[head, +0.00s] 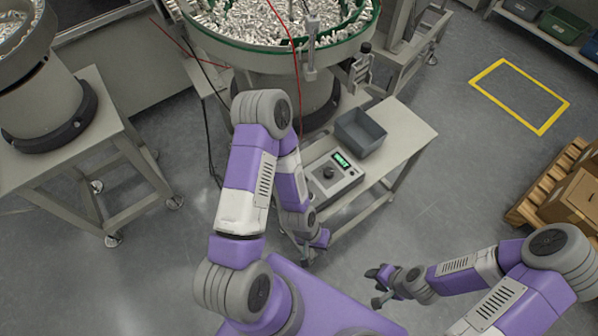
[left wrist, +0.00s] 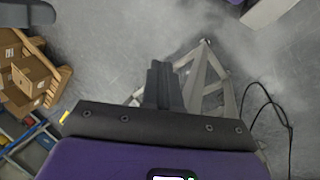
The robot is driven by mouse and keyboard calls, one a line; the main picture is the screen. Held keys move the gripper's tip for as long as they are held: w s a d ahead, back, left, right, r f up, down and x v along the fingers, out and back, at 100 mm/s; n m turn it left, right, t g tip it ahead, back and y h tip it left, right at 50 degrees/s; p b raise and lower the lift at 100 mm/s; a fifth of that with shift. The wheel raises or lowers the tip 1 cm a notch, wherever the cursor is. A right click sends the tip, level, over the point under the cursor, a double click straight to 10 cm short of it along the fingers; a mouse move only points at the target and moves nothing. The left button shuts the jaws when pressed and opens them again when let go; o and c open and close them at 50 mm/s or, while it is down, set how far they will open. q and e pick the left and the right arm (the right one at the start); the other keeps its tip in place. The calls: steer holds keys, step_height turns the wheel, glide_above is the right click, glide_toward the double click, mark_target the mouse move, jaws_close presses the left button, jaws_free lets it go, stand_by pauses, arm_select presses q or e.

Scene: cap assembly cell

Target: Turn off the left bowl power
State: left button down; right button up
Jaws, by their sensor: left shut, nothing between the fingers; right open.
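A control box (head: 331,180) with a lit green display and a dark knob sits on the small grey table beside the central vibratory bowl (head: 285,60). Another bowl (head: 30,52) is cut off at the far left; no control box shows by it. Which bowl the box serves cannot be told. My left gripper (head: 304,256) is low in front of the table, below and apart from the box. In the left wrist view its fingers (left wrist: 160,66) are shut and empty, over the floor and table legs. My right gripper (head: 376,287) is open and empty, over the floor at the lower right.
A grey bin (head: 360,132) stands behind the box on the same table (head: 405,135). Cardboard boxes (head: 575,198) sit on a pallet at the right. A yellow floor outline (head: 520,95) is at the upper right. Cables hang beside the central bowl. The floor right of the table is clear.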

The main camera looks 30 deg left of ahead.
arm_select(q)
steer(key=w+a+r+n+y+p, duration=0.1)
steer(key=w+a+r+n+p, duration=0.1)
steer(key=r, duration=0.5)
steer(key=w+a+r+n+y+p, duration=0.1)
steer(key=w+a+r+n+p, duration=0.2)
steer(key=w+a+r+n, duration=0.2)
steer(key=w+a+r+n+y+p, duration=0.1)
steer(key=w+a+r+n+p, duration=0.1)
steer(key=w+a+r+n, duration=0.2)
steer(key=w+a+r, duration=0.3)
steer(key=a+r, duration=0.2)
steer(key=r, duration=0.1)
steer(key=shift+a+r+t+y+p, duration=0.15)
steer(key=shift+a+t+y+p, duration=0.15)
steer(key=shift+w, duration=0.1)
steer(key=f+b, duration=0.2)
steer(key=f, duration=0.2)
steer(key=w+f+b, duration=0.1)
steer(key=f+b, duration=0.1)
steer(key=f, duration=0.3)
steer(key=f+b, duration=0.2)
steer(key=f, duration=0.3)
steer(key=shift+w+d, duration=0.3)
